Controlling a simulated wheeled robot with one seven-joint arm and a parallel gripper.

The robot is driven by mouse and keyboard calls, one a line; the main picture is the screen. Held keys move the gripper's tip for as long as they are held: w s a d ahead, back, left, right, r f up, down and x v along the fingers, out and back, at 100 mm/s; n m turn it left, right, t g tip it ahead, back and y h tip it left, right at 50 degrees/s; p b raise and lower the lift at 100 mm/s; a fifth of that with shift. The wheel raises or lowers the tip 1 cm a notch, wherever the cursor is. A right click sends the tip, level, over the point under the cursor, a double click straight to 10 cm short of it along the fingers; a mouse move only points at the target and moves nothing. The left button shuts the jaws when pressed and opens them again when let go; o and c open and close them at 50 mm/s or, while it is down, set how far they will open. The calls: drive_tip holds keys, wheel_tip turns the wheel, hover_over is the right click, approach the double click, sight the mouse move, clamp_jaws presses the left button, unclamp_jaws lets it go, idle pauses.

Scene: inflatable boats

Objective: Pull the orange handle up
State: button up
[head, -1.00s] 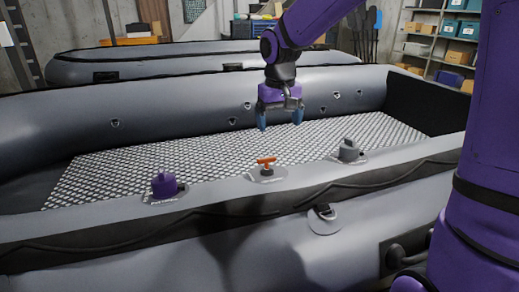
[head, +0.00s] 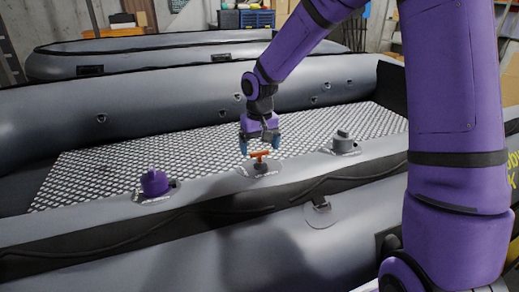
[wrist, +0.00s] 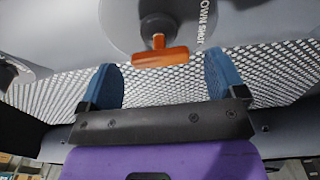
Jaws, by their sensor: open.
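The orange handle (head: 259,153) is a T-shaped bar on a dark stem, standing on a round grey patch (head: 262,169) on the near tube of the grey boat. It also shows in the wrist view (wrist: 160,57), ahead of the fingers and between their lines. My gripper (head: 259,147) has blue fingertips and is just above and behind the handle in the head view. In the wrist view my gripper (wrist: 163,82) is open, with a finger on each side and nothing between them. The handle appears apart from both fingers.
A purple knob (head: 154,183) stands on the same tube to the left, and a grey knob (head: 342,141) to the right. The boat's perforated floor (head: 110,166) lies behind. A second grey boat (head: 140,62) is farther back.

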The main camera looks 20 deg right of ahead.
drive_tip(key=shift+f, duration=0.75)
drive_tip(key=c, duration=1.3)
drive_tip(key=shift+w+r, duration=0.2)
drive_tip(key=shift+r, duration=0.6)
drive_tip(key=shift+w+r, duration=0.15)
drive_tip(key=shift+r, duration=0.6)
drive_tip(key=o, duration=1.3)
wheel_tip(320, 180, up, 11)
